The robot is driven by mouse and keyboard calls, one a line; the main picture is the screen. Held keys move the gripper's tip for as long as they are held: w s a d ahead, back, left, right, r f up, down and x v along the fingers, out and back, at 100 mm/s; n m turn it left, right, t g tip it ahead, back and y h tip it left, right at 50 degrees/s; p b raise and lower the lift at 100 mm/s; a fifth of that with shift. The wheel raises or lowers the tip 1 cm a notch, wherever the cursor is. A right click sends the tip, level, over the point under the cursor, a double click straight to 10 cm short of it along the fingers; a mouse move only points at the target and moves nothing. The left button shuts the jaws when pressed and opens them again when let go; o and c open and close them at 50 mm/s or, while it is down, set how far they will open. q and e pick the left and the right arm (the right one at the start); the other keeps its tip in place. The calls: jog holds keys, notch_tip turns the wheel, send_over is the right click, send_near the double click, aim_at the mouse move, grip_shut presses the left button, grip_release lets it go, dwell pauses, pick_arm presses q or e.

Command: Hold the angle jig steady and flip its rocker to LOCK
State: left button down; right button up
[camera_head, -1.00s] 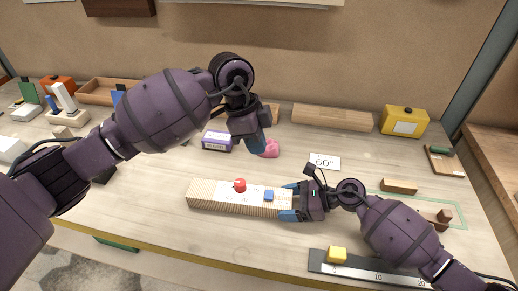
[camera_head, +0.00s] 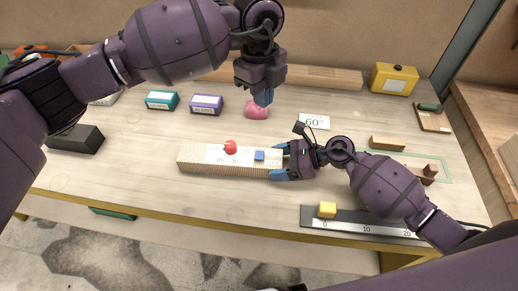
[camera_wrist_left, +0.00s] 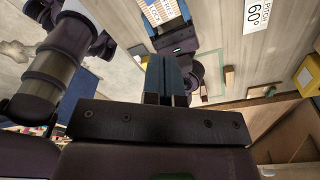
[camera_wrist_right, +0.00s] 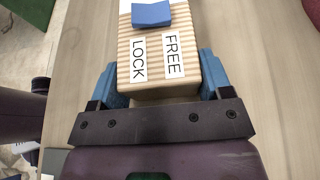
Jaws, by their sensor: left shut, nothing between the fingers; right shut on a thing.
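The angle jig is a long beige ribbed block (camera_head: 192,159) lying on the bench, with a white scale label and a red knob (camera_head: 230,147). Its blue rocker (camera_head: 259,155) is near the right end; in the right wrist view the rocker (camera_wrist_right: 151,14) shows beside the printed words LOCK (camera_wrist_right: 139,58) and FREE (camera_wrist_right: 174,55). Which way it is tipped I cannot tell. My right gripper (camera_head: 281,160) is shut on the jig's right end, a finger on each side. My left gripper (camera_head: 264,97) is shut and empty, above the bench behind the jig, apart from the rocker.
A pink lump (camera_head: 256,111) lies behind the jig near my left gripper. A 60° card (camera_head: 314,121) and a wooden block (camera_head: 387,143) lie to the right. A ruler with a yellow block (camera_head: 327,210) is at the front. Purple (camera_head: 206,104) and teal (camera_head: 161,100) boxes stand behind.

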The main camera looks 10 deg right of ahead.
aim_at(259, 158)
pick_arm(q)
jog(key=m, duration=0.3)
jog(key=f+m, duration=0.1)
jog(key=m, duration=0.3)
jog(key=m+y, duration=0.1)
jog(key=m, duration=0.2)
jog(key=shift+s+a+f+g, duration=0.25)
jog(key=shift+a+f+g, duration=0.05)
jog(key=shift+f+g, duration=0.1)
jog(key=f, duration=0.4)
jog(key=s+f, duration=0.1)
jog(key=f, duration=0.4)
jog(key=s+f, duration=0.1)
jog(key=f, duration=0.3)
jog(key=shift+a+f, duration=0.25)
jog(key=shift+f, duration=0.15)
